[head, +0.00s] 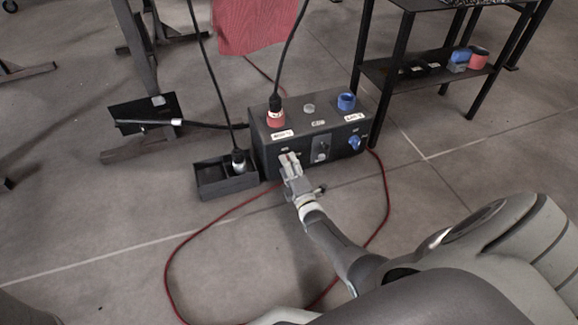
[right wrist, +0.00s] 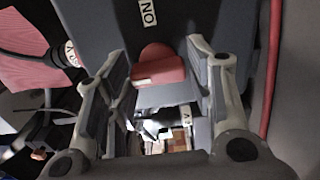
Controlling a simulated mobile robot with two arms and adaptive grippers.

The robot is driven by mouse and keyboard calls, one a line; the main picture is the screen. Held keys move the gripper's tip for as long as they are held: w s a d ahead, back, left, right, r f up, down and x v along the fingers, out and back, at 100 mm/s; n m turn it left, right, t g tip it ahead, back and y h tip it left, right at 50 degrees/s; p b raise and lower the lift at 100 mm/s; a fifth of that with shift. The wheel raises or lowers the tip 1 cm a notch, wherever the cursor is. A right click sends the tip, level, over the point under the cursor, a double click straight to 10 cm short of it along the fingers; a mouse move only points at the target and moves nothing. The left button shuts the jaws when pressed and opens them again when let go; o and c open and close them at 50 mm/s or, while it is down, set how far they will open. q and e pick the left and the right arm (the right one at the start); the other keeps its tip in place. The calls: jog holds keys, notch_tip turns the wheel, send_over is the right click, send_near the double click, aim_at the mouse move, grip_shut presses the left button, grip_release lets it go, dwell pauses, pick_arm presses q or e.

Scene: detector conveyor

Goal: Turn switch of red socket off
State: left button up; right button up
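A dark control box (head: 262,146) stands on the floor. The red socket (head: 276,119) on its top left has a black cable plugged in; a blue socket (head: 346,102) is at top right. A blue switch (head: 355,142) is on the front's right side. My right gripper (head: 290,163) is at the front's left side, below the red socket, and covers the red switch in the head view. In the right wrist view the red switch (right wrist: 158,66) sits between the spread fingers, with gaps on both sides. An ON label (right wrist: 148,12) is beside it. My left gripper is not in view.
A small black open box (head: 225,184) with a cable plug stands left of the control box. A black shelf (head: 425,72) holds blue and red parts at the right. A red cable (head: 168,272) loops over the floor.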

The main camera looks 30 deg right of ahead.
jog(key=shift+o, duration=0.9)
jog(key=shift+r+m, duration=0.1)
jog(key=shift+m, duration=0.2)
